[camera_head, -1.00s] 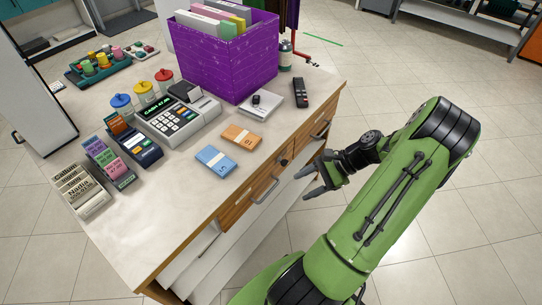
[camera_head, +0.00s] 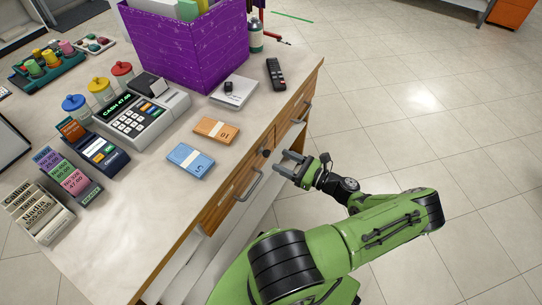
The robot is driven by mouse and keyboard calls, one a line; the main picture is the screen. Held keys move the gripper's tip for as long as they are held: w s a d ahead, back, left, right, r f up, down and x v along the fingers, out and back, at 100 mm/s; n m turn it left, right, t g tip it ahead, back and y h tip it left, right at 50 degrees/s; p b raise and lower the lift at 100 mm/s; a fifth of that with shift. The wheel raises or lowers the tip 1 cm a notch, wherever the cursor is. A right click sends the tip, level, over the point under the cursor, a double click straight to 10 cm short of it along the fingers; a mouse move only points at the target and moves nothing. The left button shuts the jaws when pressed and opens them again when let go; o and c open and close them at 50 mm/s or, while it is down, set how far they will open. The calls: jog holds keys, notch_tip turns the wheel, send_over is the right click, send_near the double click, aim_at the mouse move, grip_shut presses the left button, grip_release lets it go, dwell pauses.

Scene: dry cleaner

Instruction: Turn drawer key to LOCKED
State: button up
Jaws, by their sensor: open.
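The drawer key (camera_head: 266,153) is a small dark knob on the wooden drawer front (camera_head: 228,192) below the counter's edge. Its angle and any LOCKED mark are too small to read. My gripper (camera_head: 281,163) is open and empty, its fingers pointing left toward the key, close to it at the drawer front. I cannot tell whether a fingertip touches the key. A metal drawer handle (camera_head: 250,188) sits just below and left of the gripper; another handle (camera_head: 302,112) is farther along the front.
The counter (camera_head: 150,225) holds a cash register (camera_head: 140,117), blue notes (camera_head: 190,160), orange notes (camera_head: 215,130), a remote (camera_head: 276,73) and a purple bin (camera_head: 190,50). The tiled floor (camera_head: 390,90) right of the counter is clear.

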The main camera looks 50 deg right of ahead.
aim_at(265, 153)
jog(key=w, duration=0.5)
jog(key=shift+w+a, duration=0.15)
jog(key=shift+a, duration=0.15)
jog(key=shift+c, duration=0.3)
jog(key=c, duration=1)
